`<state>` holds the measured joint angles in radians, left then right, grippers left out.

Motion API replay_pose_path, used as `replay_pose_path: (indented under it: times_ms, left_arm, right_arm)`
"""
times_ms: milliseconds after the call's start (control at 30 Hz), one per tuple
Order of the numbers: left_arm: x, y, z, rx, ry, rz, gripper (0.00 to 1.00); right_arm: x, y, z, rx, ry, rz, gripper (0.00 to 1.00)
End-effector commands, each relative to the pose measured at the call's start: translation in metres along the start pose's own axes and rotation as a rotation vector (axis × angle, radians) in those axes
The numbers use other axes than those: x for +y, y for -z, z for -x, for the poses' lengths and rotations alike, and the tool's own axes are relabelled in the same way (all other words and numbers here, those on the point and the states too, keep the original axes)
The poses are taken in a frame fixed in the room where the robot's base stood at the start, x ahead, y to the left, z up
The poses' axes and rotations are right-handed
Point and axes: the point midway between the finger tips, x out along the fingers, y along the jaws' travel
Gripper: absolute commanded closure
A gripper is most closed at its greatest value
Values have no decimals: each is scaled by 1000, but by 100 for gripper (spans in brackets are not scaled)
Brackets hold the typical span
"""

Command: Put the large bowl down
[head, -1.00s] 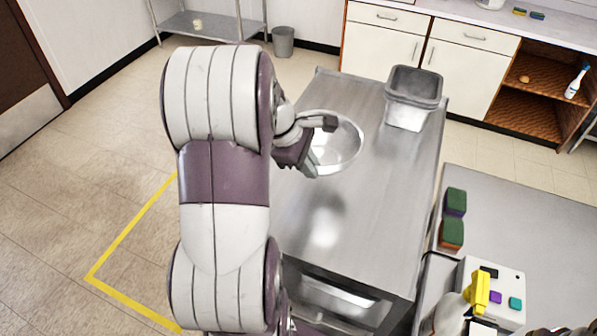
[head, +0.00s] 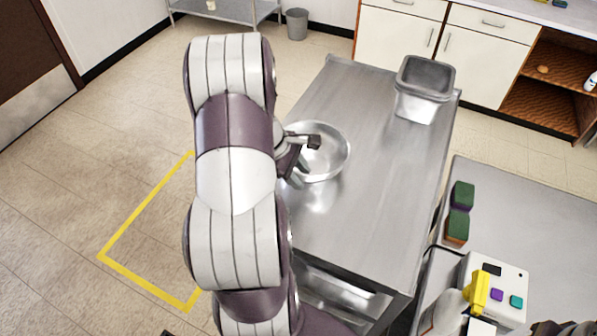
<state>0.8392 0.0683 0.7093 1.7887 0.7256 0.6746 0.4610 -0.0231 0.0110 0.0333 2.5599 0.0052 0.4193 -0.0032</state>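The large bowl (head: 334,160) is shiny metal and sits upright at the left side of the steel table (head: 375,200). Its reflection lies close beneath it, so it is at or just above the tabletop; I cannot tell whether it touches. My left gripper (head: 309,156) is at the bowl's left rim, with one dark fingertip over the bowl's inside and the other at its near left side. It appears shut on the rim, though the gripper hides the contact. My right gripper is not in view.
A grey metal container (head: 424,88) stands at the table's far right corner. The table's middle and near part are clear.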

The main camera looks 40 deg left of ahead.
Motion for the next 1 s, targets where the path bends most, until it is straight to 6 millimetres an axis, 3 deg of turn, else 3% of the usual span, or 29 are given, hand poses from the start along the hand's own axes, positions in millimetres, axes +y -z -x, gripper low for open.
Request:
replay_pose_path:
  times_ms: [167, 267, 567, 633, 700, 900, 1000]
  left_arm:
    - [0, 0, 1, 0, -1, 0, 64]
    - [1, 1, 12, 1, -5, 1, 64]
    - [0, 1, 87, 3, -5, 1, 64]
    - [2, -2, 109, 1, -1, 2, 64]
    - [1, -2, 117, 0, 0, 3, 64]
    - [0, -3, 119, 1, 8, -16, 64]
    - [-5, -29, 101, 25, 75, -201, 64]
  right_arm:
    - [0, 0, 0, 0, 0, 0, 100]
    - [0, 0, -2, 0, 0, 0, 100]
    - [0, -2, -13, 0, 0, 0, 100]
    - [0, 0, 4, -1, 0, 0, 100]
    - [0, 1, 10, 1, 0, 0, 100]
    - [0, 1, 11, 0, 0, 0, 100]
    - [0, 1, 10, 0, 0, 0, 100]
